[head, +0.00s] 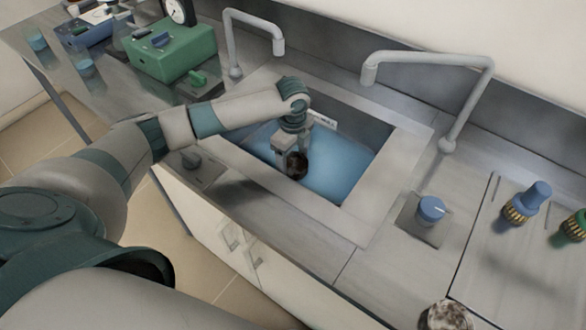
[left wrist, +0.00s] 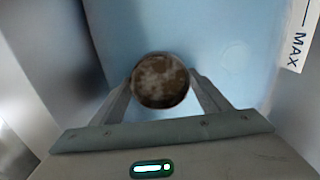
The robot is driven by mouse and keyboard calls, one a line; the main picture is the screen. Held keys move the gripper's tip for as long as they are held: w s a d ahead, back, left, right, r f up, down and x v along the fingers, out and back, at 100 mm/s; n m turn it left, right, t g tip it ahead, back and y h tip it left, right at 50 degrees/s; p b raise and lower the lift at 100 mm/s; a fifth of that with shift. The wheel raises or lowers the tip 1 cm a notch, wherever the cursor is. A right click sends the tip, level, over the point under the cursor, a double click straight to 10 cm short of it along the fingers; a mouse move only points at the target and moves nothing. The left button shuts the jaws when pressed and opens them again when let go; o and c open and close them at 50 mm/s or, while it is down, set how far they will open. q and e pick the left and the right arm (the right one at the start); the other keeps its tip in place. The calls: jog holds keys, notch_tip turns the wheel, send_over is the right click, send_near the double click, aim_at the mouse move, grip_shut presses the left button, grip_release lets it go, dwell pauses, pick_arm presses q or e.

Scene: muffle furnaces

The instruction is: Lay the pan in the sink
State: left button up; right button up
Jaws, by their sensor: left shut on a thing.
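The pan (head: 297,166) is a small, round, dark brown piece with a mottled face. My left gripper (head: 291,152) is shut on it, inside the sink opening. The pan also shows in the left wrist view (left wrist: 161,80), between the two fingers (left wrist: 165,98). The sink (head: 368,207) is a grey rectangular basin in the counter, with a blue interior (head: 340,165) that looks like water. I cannot tell whether the pan touches the blue surface. A white MAX label shows on the sink wall (left wrist: 297,38). My right gripper is not in view.
Two grey taps (head: 277,45) (head: 480,90) stand behind the sink. A green device (head: 172,55) is at the back left. A blue knob (head: 431,209) and blue-topped fitting (head: 528,203) are at the right. A mottled round object (head: 446,316) is at the bottom edge.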

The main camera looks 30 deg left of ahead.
aim_at(293, 168)
pick_arm(q)
jog(key=shift+f, duration=0.25)
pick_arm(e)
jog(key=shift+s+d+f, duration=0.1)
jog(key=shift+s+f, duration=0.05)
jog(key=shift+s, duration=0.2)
pick_arm(q)
jog(key=shift+f, duration=1.85)
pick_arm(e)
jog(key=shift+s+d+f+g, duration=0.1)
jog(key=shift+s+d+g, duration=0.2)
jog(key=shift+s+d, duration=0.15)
pick_arm(q)
jog(key=shift+f, duration=0.1)
